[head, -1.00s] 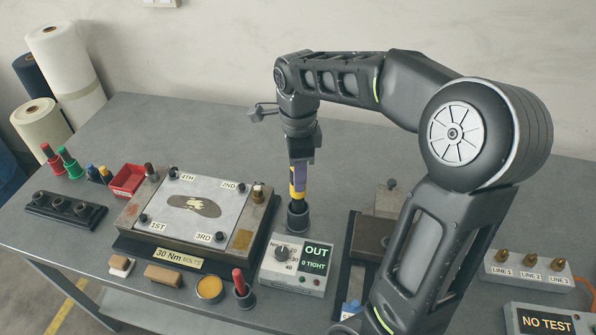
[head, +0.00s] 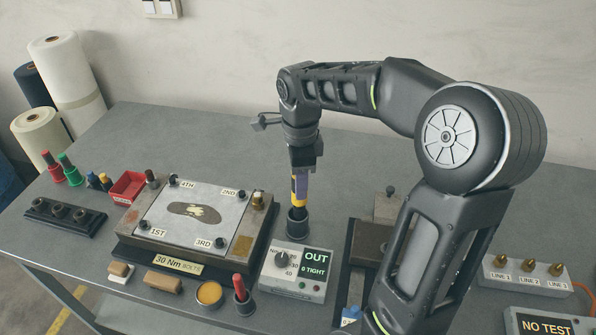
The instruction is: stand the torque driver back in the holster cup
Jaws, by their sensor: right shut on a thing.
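The driver's lower end is at the dark round holster cup (head: 297,221), which stands on the bench behind the torque display box. The tip is hidden by the cup's rim, so I cannot tell how deep it sits. My left gripper is out of the picture.
The torque box (head: 293,272) reads OUT and 0 TIGHT, just in front of the cup. The mould plate (head: 192,213) with bolts lies to the left. A dark fixture (head: 372,241) is close on the right. The bench behind is clear.

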